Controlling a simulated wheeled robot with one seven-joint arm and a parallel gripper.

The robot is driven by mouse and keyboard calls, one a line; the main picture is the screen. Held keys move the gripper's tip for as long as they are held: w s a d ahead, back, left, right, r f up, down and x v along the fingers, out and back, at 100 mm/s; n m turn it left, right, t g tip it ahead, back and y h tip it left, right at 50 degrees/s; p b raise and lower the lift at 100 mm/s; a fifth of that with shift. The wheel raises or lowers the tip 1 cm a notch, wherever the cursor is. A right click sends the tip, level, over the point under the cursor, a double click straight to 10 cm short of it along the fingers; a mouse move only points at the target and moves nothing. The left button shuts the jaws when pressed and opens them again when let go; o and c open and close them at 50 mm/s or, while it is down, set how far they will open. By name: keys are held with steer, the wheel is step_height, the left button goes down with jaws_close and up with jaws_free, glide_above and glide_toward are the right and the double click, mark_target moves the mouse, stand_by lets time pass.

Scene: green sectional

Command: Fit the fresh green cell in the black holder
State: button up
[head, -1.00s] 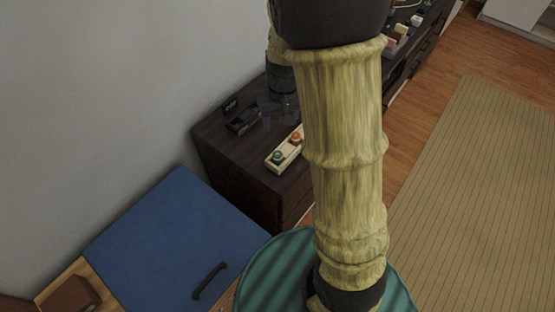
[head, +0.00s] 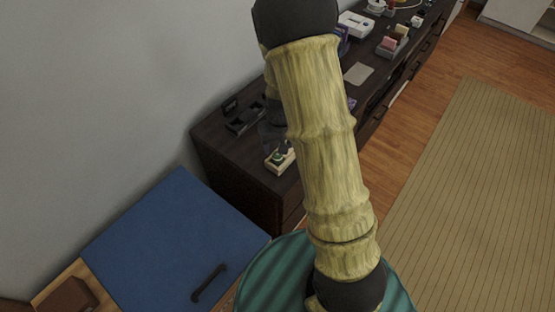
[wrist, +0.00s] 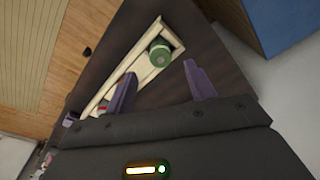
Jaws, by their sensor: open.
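The green cell (head: 279,156) stands at the near end of a cream tray (head: 273,168) on the dark cabinet. In the wrist view the green cell (wrist: 160,54) sits in the end of the tray (wrist: 144,66), just beyond my fingertips. My gripper (wrist: 160,70) is open and empty, with its purple fingers apart and the cell ahead of the gap between them. In the head view my gripper is dark and partly hidden by my arm. The black holder (head: 243,122) lies on the cabinet near the wall, left of and behind the tray. Its inside is too small to read.
A small black upright piece (head: 230,105) stands by the holder. A grey flat pad (head: 358,73), a coloured block rack (head: 393,44) and a white device (head: 357,24) sit farther along the cabinet (head: 234,168). A blue surface (head: 175,235) is at the front left.

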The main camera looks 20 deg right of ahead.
mark_target(278, 155)
steer(key=shift+w+f, duration=0.15)
steer(key=shift+f, duration=1.15)
steer(key=shift+w+f, duration=0.1)
steer(key=shift+f, duration=1.2)
steer(key=c, duration=1.1)
steer(key=shift+c, duration=0.2)
steer(key=shift+r, duration=0.15)
step_height(278, 155, up, 10)
steer(key=shift+p, duration=0.4)
